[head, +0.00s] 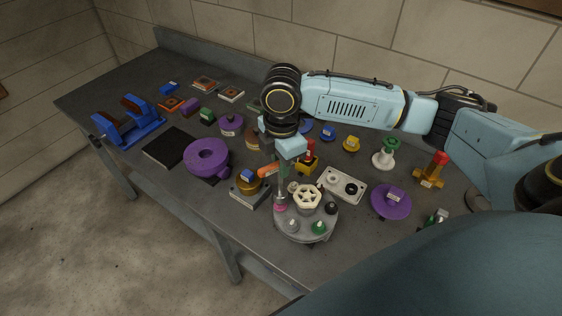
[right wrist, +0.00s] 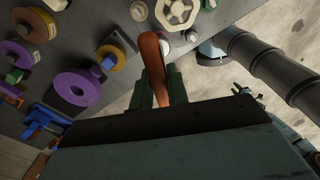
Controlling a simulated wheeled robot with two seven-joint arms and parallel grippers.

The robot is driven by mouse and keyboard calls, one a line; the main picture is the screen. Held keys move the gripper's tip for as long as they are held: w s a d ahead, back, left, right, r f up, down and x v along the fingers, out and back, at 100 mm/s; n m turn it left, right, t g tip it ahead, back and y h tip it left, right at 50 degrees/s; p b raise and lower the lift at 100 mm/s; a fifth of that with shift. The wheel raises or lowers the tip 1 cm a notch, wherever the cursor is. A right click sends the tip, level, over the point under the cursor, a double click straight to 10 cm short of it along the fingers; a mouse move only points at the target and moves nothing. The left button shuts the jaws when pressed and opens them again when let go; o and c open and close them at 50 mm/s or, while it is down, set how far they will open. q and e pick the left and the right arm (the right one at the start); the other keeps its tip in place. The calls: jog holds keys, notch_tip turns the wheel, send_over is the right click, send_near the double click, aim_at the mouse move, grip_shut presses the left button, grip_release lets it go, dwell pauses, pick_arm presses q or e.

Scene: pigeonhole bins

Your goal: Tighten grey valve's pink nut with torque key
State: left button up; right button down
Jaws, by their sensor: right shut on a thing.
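The grey valve (head: 303,231) stands near the front edge of the bench, with a cream handwheel (head: 306,197) on top. Its pink nut (head: 280,207) shows at the left of its round top; green, black and pale nuts sit around the same rim. My right gripper (head: 282,161) is shut on the orange handle of the torque key (head: 268,171), above the valve's left side. The key's grey shaft points down at the pink nut; I cannot tell whether it is seated on it. The orange handle (right wrist: 154,62) also shows between the fingers in the right wrist view. My left gripper is out of view.
A purple wheel-shaped part (head: 207,155) and a brass-coloured part (head: 243,187) on a grey block lie left of the valve. A white plate with round openings (head: 342,185) and a purple disc (head: 391,202) lie right. The bench front edge is close.

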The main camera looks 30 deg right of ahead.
aim_at(281, 192)
jog(key=shift+f, duration=1.65)
jog(key=c, duration=1.3)
grip_release()
jog(key=shift+r, duration=0.1)
jog(key=shift+r, duration=1.1)
jog(key=shift+m, duration=0.3)
jog(key=shift+f, duration=0.1)
